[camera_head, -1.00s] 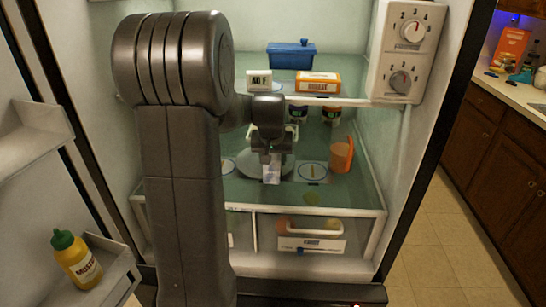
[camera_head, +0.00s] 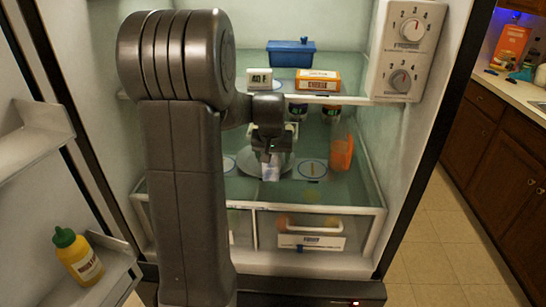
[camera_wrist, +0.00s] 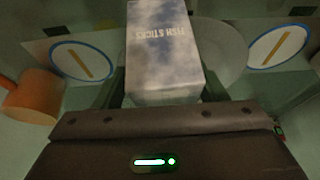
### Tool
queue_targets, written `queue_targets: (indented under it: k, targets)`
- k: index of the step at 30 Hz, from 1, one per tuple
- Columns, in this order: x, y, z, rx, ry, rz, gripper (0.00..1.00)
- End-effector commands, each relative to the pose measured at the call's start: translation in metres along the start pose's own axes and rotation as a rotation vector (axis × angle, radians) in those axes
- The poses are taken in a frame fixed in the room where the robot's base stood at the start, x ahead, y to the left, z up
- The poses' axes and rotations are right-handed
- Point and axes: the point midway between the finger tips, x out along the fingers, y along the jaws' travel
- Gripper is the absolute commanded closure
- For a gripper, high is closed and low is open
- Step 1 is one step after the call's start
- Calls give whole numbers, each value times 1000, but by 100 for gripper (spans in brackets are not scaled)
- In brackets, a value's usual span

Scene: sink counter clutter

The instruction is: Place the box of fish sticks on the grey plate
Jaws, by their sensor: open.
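The box of fish sticks (camera_wrist: 160,45), bluish white with lettering, lies between the two fingers of my gripper (camera_wrist: 163,88) in the wrist view. The fingers are open, one on each side of it. The grey plate (camera_wrist: 222,52) shows beyond and beside the box, which overlaps it in this view. In the head view my gripper (camera_head: 269,156) is inside the fridge at the lower glass shelf, with the pale end of the box (camera_head: 271,173) at its tips. The plate (camera_head: 285,166) shows around the gripper. Contact between box and plate is hidden.
An orange cup (camera_head: 342,154) stands to the right on the same shelf, beside a blue-ringed mat (camera_head: 313,169). The upper shelf holds a blue container (camera_head: 291,54), an orange box (camera_head: 318,81) and a white box (camera_head: 259,79). A mustard bottle (camera_head: 77,257) sits in the door.

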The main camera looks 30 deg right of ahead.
Motion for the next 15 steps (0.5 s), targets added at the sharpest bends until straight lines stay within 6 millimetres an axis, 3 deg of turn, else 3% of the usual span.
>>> queue_targets:
  k: [9,15]
  targets:
    - [-49,0,0,0,5,0,35]
    - [-70,0,0,0,3,0,35]
